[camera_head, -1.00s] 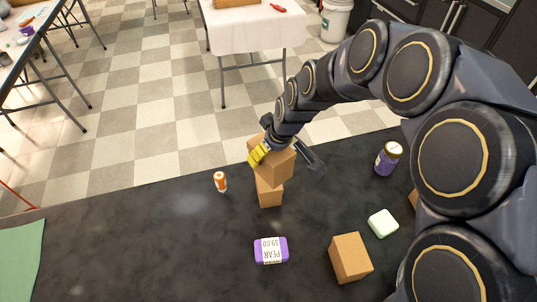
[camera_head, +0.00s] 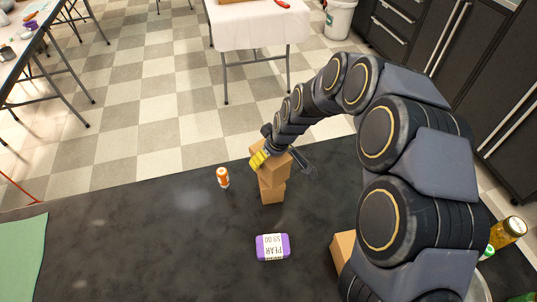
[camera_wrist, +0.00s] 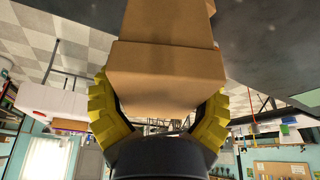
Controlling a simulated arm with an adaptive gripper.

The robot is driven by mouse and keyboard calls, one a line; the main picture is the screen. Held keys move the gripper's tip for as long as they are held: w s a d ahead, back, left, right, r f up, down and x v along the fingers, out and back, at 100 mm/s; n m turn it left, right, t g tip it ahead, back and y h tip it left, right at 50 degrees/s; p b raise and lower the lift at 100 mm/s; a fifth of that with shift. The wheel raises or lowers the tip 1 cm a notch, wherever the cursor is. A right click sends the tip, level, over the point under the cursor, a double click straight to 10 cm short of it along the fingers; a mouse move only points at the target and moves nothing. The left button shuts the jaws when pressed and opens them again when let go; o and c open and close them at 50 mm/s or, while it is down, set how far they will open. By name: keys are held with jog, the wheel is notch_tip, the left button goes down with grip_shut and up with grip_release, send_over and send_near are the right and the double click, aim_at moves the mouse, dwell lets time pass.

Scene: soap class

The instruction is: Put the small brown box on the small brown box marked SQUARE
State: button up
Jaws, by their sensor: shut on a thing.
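My gripper (camera_head: 262,158), with yellow fingers, is shut on a small brown box (camera_head: 274,170). In the wrist view the held box (camera_wrist: 165,75) sits between the two yellow fingers (camera_wrist: 165,112). A second small brown box (camera_head: 271,194) stands on the dark table directly under the held one. It also shows past the held box in the wrist view (camera_wrist: 166,22). The held box is turned a little against the lower one and appears to touch its top. No SQUARE marking is readable on either box.
An orange-and-white bottle (camera_head: 222,177) stands left of the stack. A purple PEAR soap package (camera_head: 272,247) lies in front. Another brown box (camera_head: 343,249) is partly hidden by my arm. A jar (camera_head: 509,232) stands at far right. The left tabletop is mostly clear.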

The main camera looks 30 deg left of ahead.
jog(key=o, duration=1.1)
jog(key=shift+o, duration=0.2)
jog(key=v, duration=1.2)
jog(key=shift+r, duration=0.15)
jog(key=shift+d, duration=0.15)
jog(key=s+d+r+m+g+h, duration=0.1)
jog(key=s+d+r+m+h, duration=0.1)
jog(key=s+d+m, duration=0.4)
jog(key=s+d+r+m+g+h, duration=0.1)
jog(key=s+d+r+m, duration=0.3)
jog(key=s+d, duration=1.3)
jog(key=d+m+g, duration=0.1)
jog(key=d+m, duration=0.2)
jog(key=d, duration=0.2)
jog(key=shift+s+d+h, duration=0.2)
jog(key=shift+d+h, duration=0.05)
jog(key=shift+h, duration=0.15)
